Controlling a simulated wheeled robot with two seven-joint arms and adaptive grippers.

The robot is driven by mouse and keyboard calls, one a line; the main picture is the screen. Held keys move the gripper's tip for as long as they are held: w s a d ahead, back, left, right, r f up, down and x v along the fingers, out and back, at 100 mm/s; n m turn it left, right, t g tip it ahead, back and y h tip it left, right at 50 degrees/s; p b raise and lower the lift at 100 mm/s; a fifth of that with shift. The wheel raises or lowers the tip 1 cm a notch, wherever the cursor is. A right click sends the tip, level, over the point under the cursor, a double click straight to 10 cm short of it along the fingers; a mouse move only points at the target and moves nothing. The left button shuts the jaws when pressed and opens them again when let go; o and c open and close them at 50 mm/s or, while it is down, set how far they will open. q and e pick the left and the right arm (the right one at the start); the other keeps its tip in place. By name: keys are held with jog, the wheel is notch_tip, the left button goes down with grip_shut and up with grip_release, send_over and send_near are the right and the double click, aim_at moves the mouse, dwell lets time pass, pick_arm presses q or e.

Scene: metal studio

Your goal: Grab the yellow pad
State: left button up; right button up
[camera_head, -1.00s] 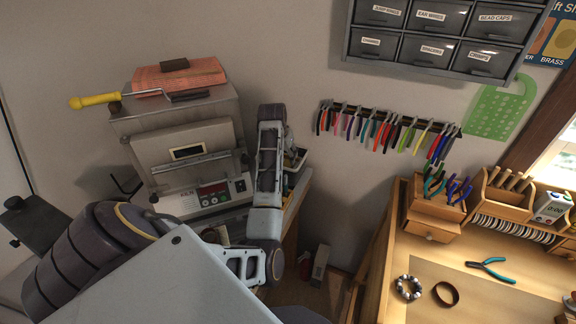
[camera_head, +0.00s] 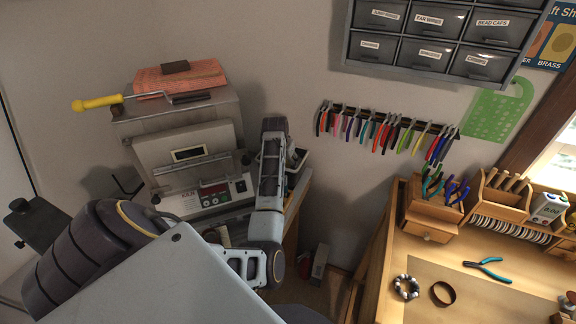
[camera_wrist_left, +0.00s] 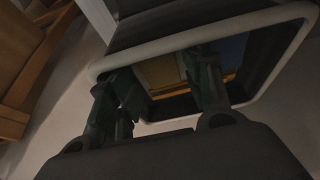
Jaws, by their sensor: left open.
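In the left wrist view, my left gripper (camera_wrist_left: 160,80) is open, with its two dark fingers apart at the opening of a pale-rimmed dark frame or tray (camera_wrist_left: 288,14). Between and beyond the fingers shows a dull yellow flat thing (camera_wrist_left: 162,70), which may be the yellow pad; its outline is partly hidden by the fingers and shadow. I cannot tell whether the fingers touch it. In the head view, my left arm stands in front of the kiln's right side, and the fingers cannot be made out. The right gripper is not in view.
A white-rimmed tray (camera_head: 297,160) shows beside my arm. A wooden bench (camera_head: 480,270) holds pliers and a bracelet at right. Drawers (camera_head: 435,30) hang above.

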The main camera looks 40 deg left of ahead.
pick_arm(q)
jog(key=shift+w+f, duration=0.15)
jog(key=shift+f, duration=0.3)
jog(key=shift+f, duration=0.1)
jog(key=shift+c, duration=0.2)
jog(key=c, duration=0.5)
